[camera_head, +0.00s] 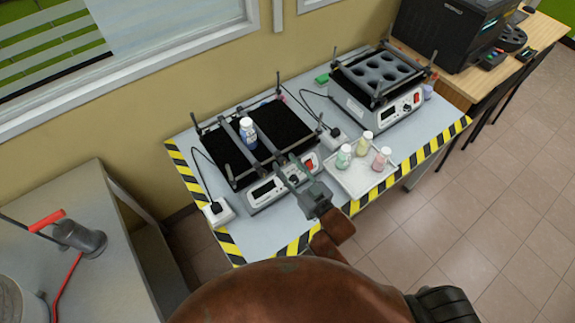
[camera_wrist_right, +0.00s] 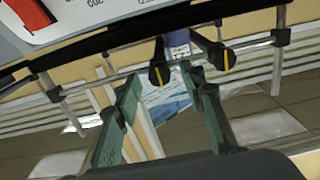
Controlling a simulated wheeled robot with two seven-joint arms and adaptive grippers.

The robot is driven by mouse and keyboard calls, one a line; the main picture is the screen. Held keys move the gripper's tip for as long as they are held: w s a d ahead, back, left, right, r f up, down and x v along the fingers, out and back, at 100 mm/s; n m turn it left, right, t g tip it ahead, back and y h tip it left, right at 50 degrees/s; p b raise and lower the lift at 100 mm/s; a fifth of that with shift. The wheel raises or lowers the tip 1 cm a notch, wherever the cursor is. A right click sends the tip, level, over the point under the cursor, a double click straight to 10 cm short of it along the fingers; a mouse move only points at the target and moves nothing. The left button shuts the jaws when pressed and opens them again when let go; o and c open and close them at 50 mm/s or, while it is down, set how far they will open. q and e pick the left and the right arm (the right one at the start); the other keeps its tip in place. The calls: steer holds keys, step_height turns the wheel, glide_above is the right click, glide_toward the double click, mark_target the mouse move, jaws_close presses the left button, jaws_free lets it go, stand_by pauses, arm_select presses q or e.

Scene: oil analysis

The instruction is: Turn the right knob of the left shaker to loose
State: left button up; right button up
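The left shaker (camera_head: 262,190) has a black platform with grey bars across it and a white front panel. A small white-capped bottle (camera_head: 248,131) stands between the bars. My right gripper (camera_head: 291,177) is over the front edge of this shaker. In the right wrist view, the gripper (camera_wrist_right: 160,82) is open, with its two green-grey fingers apart. One black knob with a yellow mark (camera_wrist_right: 159,73) shows between the fingertips; contact is not clear. A second such knob (camera_wrist_right: 217,60) is beyond the right finger. My left gripper is not in view.
A second shaker (camera_head: 376,118) with a round-holed rack stands at the right. A tray (camera_head: 350,187) with three small bottles lies near the front. White power blocks (camera_head: 218,211) and cables are on the table. Yellow-black tape marks its edge. A grey side table stands left.

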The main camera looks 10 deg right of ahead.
jaws_close()
stand_by(0.3)
